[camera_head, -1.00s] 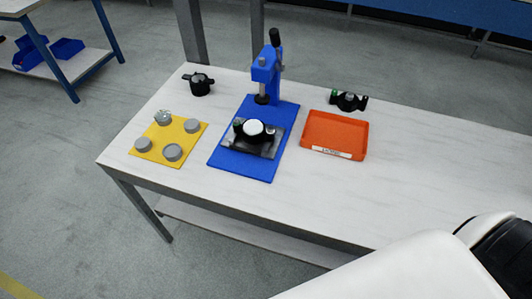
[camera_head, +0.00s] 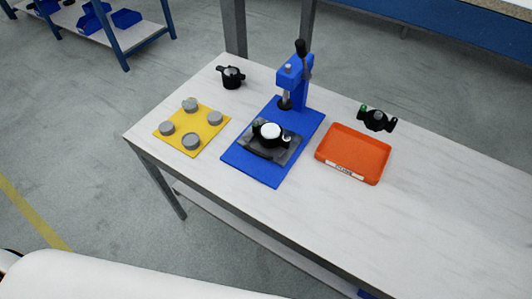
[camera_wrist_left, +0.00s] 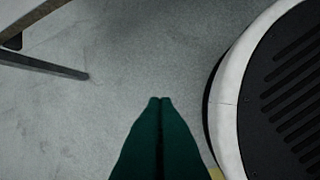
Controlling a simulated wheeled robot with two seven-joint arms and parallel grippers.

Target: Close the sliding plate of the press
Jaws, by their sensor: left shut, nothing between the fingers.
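The blue press (camera_head: 294,82) stands upright at the back of its blue base plate (camera_head: 252,173) on the white table. Its dark sliding plate (camera_head: 285,156) sits pulled out toward the front of the base, clear of the ram. A black fixture with a white round top (camera_head: 270,132) rests on the plate. My left gripper (camera_wrist_left: 160,100) shows in the left wrist view, its dark green fingers together with nothing between them, above the grey floor. It is not in the head view. My right gripper is in neither view.
A yellow mat (camera_head: 206,143) with several grey round pieces lies left of the press. A black part (camera_head: 231,77) stands behind it. An orange tray (camera_head: 352,172) and another black part (camera_head: 377,119) are on the right. The table's right side (camera_head: 440,220) is clear.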

